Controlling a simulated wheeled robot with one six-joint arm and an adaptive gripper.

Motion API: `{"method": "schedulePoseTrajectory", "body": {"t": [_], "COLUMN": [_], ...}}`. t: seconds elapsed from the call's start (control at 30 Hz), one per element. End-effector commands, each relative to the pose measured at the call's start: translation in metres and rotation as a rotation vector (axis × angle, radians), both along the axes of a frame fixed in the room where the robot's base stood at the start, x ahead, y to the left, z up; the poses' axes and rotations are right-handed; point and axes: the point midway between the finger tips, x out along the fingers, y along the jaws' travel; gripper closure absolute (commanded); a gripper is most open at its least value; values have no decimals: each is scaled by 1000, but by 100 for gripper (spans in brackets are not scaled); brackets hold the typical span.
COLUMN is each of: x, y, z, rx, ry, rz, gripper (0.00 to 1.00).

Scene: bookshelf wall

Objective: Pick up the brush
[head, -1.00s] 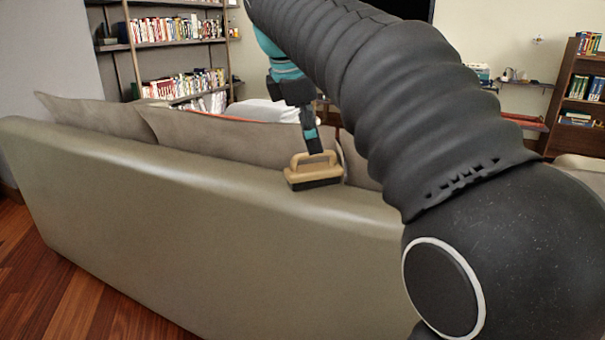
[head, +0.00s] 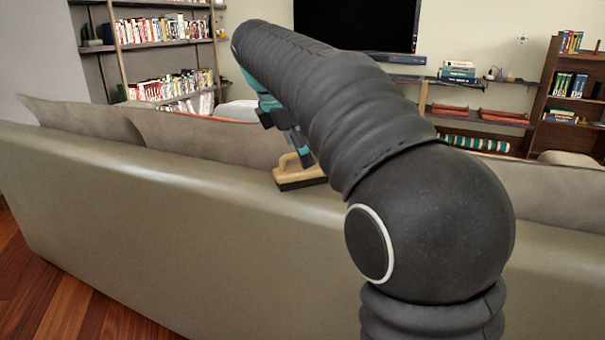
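The brush (head: 297,178) has a tan wooden handle and body with a dark underside. It rests on the top edge of the sofa back, near the middle of the head view. My gripper (head: 303,156) is right at the brush handle, coming down from above. My arm hides its right side and part of the brush. I cannot tell whether the fingers are around the handle or beside it, or whether they are closed.
The grey-beige sofa (head: 150,215) spans the view, with cushions (head: 200,136) just behind its back edge. Bookshelves (head: 165,60) stand at the back left and another (head: 570,95) at the right. A television (head: 355,22) hangs behind. Wooden floor (head: 75,310) shows at lower left.

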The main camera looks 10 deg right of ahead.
Motion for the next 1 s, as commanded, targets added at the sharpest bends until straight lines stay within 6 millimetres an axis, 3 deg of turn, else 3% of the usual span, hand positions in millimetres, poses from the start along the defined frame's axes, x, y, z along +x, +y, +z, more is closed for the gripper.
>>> {"method": "schedulePoseTrajectory", "body": {"t": [0.4, 0.73, 0.77, 1.0], "x": [11, 13, 13, 13], "y": [-14, -17, -17, -17], "z": [-44, -49, -49, -49], "rx": [0, 0, 0, 0], "ry": [2, -1, -1, 0], "rz": [-1, 0, 0, 0], "gripper": [15, 15, 20, 80]}}
